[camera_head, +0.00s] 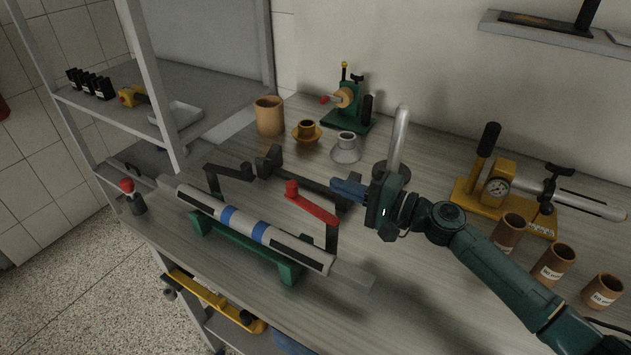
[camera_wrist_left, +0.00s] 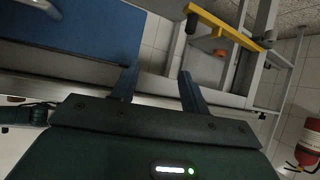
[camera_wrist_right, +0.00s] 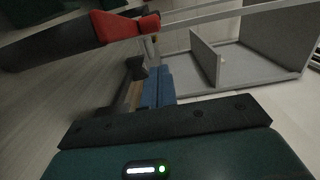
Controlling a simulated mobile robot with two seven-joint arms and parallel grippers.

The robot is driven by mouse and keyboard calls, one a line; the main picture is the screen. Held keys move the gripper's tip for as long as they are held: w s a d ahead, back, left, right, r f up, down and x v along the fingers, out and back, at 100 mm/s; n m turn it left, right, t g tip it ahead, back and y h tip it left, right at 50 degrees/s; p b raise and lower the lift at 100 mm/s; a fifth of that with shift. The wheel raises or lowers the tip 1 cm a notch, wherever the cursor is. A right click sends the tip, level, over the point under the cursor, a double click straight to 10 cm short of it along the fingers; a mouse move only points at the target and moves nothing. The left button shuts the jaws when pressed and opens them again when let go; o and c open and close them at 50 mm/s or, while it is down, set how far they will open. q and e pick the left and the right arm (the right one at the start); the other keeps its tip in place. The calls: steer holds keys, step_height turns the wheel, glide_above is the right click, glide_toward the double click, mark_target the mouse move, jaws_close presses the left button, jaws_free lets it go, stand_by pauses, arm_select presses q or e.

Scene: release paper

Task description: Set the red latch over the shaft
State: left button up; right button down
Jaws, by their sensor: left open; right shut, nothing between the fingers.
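The red latch (camera_head: 314,208) is an arm with a red knob, joined to a dark post near the shaft's right end. It points up and left in the head view, behind the shaft rather than across it. The shaft (camera_head: 246,228) is a pale cylinder with blue bands and dark end sections, lying in a green cradle (camera_head: 205,246). My right gripper (camera_head: 342,187) is shut and empty, right of the red knob and apart from it. The latch also shows in the right wrist view (camera_wrist_right: 118,26), beside the blue fingers. My left gripper (camera_wrist_left: 158,88) is open and empty, shown only in its wrist view.
A black latch (camera_head: 232,172) stands behind the shaft's left part. A dark clamp-like bar (camera_head: 310,178) lies behind the red latch. A yellow gauge device (camera_head: 490,195) and several brown cups (camera_head: 553,263) stand at right. A red-topped bottle (camera_head: 132,198) stands near the left edge.

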mark_target(311, 202)
steer(key=a+p, duration=0.1)
steer(key=a, duration=0.4)
steer(key=shift+a+p, duration=0.25)
steer(key=shift+p, duration=0.15)
steer(key=shift+d, duration=0.1)
